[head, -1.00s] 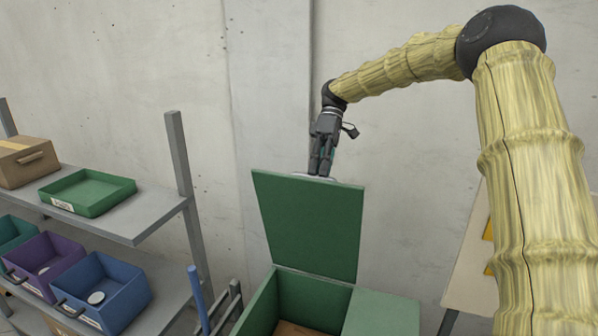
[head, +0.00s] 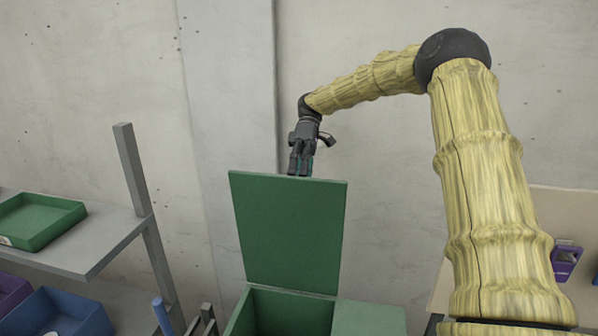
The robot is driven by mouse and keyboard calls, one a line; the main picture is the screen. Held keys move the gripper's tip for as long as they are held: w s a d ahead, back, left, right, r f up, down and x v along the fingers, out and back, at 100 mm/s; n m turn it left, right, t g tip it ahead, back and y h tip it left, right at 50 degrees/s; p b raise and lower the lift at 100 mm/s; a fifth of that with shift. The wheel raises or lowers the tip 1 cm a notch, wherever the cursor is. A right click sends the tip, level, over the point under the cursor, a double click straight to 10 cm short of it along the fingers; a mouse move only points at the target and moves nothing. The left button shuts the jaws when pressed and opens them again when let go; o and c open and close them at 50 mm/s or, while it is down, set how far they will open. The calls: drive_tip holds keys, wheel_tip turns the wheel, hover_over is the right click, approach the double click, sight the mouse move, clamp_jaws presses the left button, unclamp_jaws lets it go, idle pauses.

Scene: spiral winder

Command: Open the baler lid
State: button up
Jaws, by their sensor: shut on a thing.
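The baler is a green box (head: 370,318) at the bottom middle of the head view. Its green lid (head: 291,232) stands raised, close to upright, above an opening with a dark inside. My gripper (head: 300,171) is at the top edge of the lid, pointing down, and is shut on the lid's edge or a handle there. The lid hides the fingertips' exact contact. The lower part of the box is outside the view.
A grey shelf rack (head: 105,243) on the left carries a green tray (head: 38,219) and a blue bin (head: 62,315). A concrete wall (head: 380,150) stands behind the lid. A pale panel with a purple item (head: 566,262) is at the right.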

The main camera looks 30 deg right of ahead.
drive_tip(key=o, duration=0.3)
drive_tip(key=shift+w+d+f, duration=0.25)
drive_tip(key=shift+d+f, duration=0.15)
drive_tip(key=shift+f, duration=0.35)
drive_tip(key=shift+s+a+r, duration=0.15)
drive_tip(key=shift+a+r, duration=0.05)
drive_tip(key=shift+r, duration=0.1)
drive_tip(key=shift+c, duration=1.1)
wheel_tip(320, 180, up, 10)
drive_tip(key=shift+r, duration=0.25)
drive_tip(key=shift+c, duration=0.4)
